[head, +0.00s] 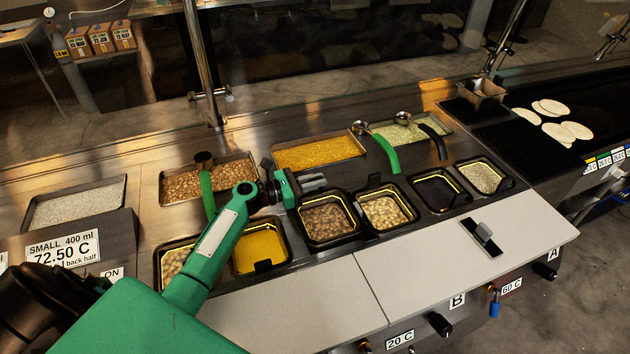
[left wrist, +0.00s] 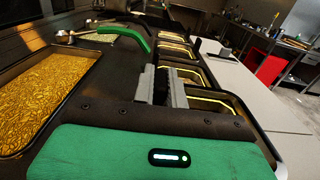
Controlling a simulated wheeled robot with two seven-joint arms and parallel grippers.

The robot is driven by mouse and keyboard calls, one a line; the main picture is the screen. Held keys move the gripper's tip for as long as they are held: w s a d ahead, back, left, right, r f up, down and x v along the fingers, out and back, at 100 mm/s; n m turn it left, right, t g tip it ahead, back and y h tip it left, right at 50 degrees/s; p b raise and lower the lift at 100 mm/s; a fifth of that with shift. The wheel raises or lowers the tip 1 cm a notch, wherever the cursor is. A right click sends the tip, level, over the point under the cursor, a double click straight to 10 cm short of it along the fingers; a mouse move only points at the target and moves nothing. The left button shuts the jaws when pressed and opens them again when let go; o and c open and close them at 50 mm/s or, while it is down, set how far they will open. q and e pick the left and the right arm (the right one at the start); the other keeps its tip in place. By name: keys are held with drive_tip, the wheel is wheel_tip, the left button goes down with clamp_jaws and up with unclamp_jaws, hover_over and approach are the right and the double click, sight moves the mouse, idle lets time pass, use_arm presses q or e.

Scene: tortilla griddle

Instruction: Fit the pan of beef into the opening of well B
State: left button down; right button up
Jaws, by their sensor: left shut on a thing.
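A small black-rimmed pan of brown food (head: 326,221), which looks like the pan of beef, sits in the front row of wells. My left gripper (head: 318,183) is above its far rim. In the left wrist view my left gripper (left wrist: 163,87) is shut on a dark piece between its grey fingers, apparently this pan's black tab. The join with the pan is hidden. An opening that looks dark and empty (head: 436,191) lies farther right in the same row. The B label (head: 457,300) is on the front panel below. My right gripper is not in view.
A pan of paler chunks (head: 386,212) lies between the held pan and the dark opening. A pan of pale grains (head: 484,177) is beyond it. A green-handled ladle (head: 387,152) and a black-handled one (head: 433,140) lean out behind. The light counter (head: 430,262) in front is mostly clear.

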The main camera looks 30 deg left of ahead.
sight(315, 195)
use_arm(q)
drive_tip(key=shift+f+b, duration=1.3)
drive_tip(key=shift+f, duration=0.95)
idle(3.7)
drive_tip(key=c, duration=1.2)
unclamp_jaws()
drive_tip(key=shift+f, duration=0.1)
drive_tip(key=shift+r, duration=0.2)
wheel_tip(315, 195, up, 7)
drive_tip(key=p, duration=0.6)
drive_tip(key=shift+d, duration=0.1)
drive_tip(key=shift+f, duration=0.1)
